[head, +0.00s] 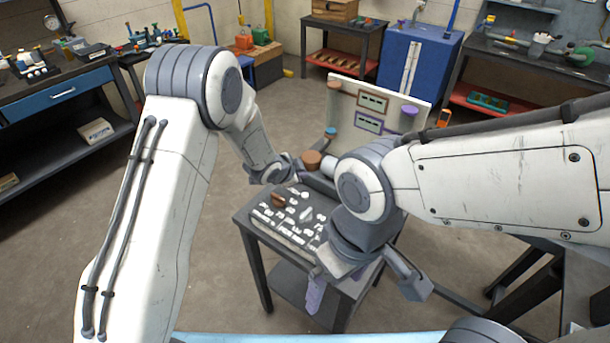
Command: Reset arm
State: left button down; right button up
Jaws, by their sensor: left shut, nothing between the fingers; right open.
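A small dark table (262,232) stands mid-view, with many small white pieces spread over its top. A brown round part (278,200) sits among them near the left side. Another brown cylinder (312,160) shows at the back of the table, close to my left gripper. My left gripper (296,178) is shut and empty, above the table's back left area. My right arm hides the table's right part. Whether either gripper touches anything is unclear.
An upright white panel (345,115) behind the table carries two framed plates, an orange knob (334,85) and a purple knob (409,111). A workbench (60,90) stands at left, a blue cabinet (418,65) at the back. The floor left of the table is clear.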

pick_arm(q)
jog(key=s+r+n+g+y, duration=0.15)
jog(key=s+r, duration=0.25)
jog(key=s, duration=0.4)
jog(key=s+r+n+g+y+b, duration=0.15)
jog(key=s+r, duration=0.25)
jog(key=s, duration=0.5)
jog(key=s+r+n+g, duration=0.2)
jog(key=s+r+n, duration=0.15)
jog(key=s, duration=0.45)
jog(key=s+a+r+g, duration=0.1)
jog(key=s+a, duration=0.1)
jog(key=s, duration=0.5)
jog(key=s+a+r+n+g, duration=0.1)
jog(key=s+a+g, duration=0.1)
jog(key=s, duration=0.6)
jog(key=shift+r+y, duration=0.15)
jog(key=shift+y, duration=0.15)
dwell(3.7)
